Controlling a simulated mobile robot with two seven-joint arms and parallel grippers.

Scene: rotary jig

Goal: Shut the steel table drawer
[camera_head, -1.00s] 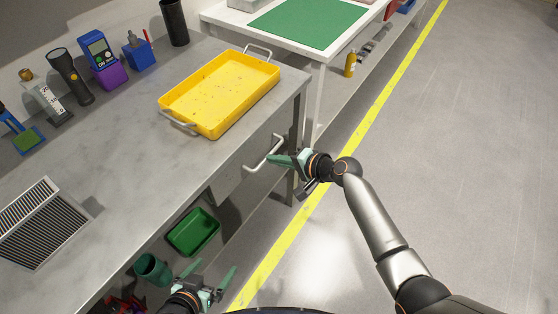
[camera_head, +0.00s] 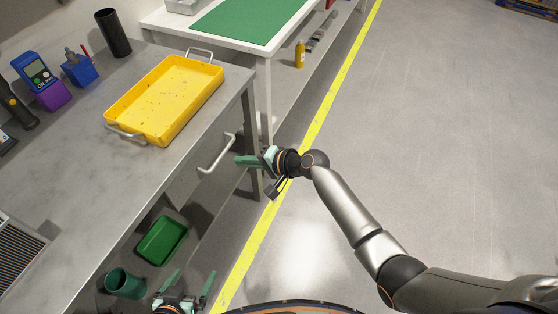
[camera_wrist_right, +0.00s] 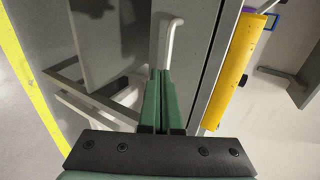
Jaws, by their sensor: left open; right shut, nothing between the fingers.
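The steel table (camera_head: 150,185) stands at the left in the head view. Its drawer front (camera_head: 188,188) is below the table top, with a pale bar handle (camera_head: 217,154) on it. I cannot tell clearly whether the drawer stands out from the table. My right gripper (camera_head: 242,161) is shut and empty, just right of the handle, fingers pointing at the drawer front. In the right wrist view the shut green fingers (camera_wrist_right: 161,100) point at the grey front, and the handle (camera_wrist_right: 172,42) shows beyond their tips. My left gripper (camera_head: 189,288) is open, low at the bottom edge.
A yellow tray (camera_head: 170,103) lies on the table top near its right end. A green bin (camera_head: 162,240) and a green cup (camera_head: 125,284) are below the table. A white table with a green mat (camera_head: 252,20) stands behind. The floor to the right is clear.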

